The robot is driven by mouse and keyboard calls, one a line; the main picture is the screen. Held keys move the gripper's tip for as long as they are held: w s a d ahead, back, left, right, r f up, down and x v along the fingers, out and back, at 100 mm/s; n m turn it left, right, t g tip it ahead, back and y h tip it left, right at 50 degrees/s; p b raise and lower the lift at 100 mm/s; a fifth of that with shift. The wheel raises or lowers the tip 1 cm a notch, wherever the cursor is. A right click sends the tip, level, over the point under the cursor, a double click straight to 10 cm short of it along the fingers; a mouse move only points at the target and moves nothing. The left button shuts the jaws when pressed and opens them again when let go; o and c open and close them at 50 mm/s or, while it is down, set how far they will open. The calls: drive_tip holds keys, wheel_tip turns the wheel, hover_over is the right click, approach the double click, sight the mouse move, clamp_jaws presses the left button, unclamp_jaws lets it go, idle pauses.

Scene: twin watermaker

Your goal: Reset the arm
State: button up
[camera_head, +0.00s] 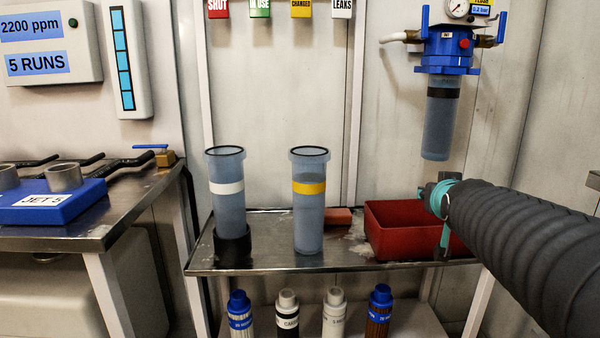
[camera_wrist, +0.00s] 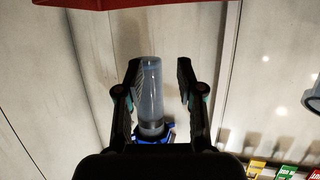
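My arm comes in from the right in the head view, with my gripper (camera_head: 441,208) in front of the red tray. In the wrist view my gripper (camera_wrist: 158,75) has its two dark fingers apart, with nothing held between them. The translucent blue-grey filter housing under the blue head (camera_head: 447,52) shows between the fingers in the wrist view (camera_wrist: 151,95), apparently beyond them. In the head view this housing (camera_head: 437,125) hangs upright on the wall, above and behind my gripper. The wrist picture appears upside down.
The red tray (camera_head: 390,232) stands on a metal bench (camera_head: 345,265). Two open clear cylinders, one white-banded (camera_head: 229,205) and one yellow-banded (camera_head: 308,215), stand left of it. Several cartridges (camera_head: 288,318) stand on the shelf below. A blue block (camera_head: 50,205) lies on the left bench.

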drive_tip(key=s+a+f+n+g+y+p, duration=0.1)
drive_tip(key=s+a+f, duration=0.3)
drive_tip(key=s, duration=0.5)
drive_tip(key=s+a+f+n+g+y+p, duration=0.1)
drive_tip(key=s+a+f+g+p, duration=0.2)
drive_tip(key=s, duration=0.6)
drive_tip(key=s+a+f+g+y+p, duration=0.1)
drive_tip(key=s+a+f+g, duration=0.3)
drive_tip(key=s, duration=0.5)
drive_tip(key=shift+a+f+n+p, duration=0.4)
drive_tip(key=shift+a+f+p, duration=0.15)
drive_tip(key=shift+a, duration=0.35)
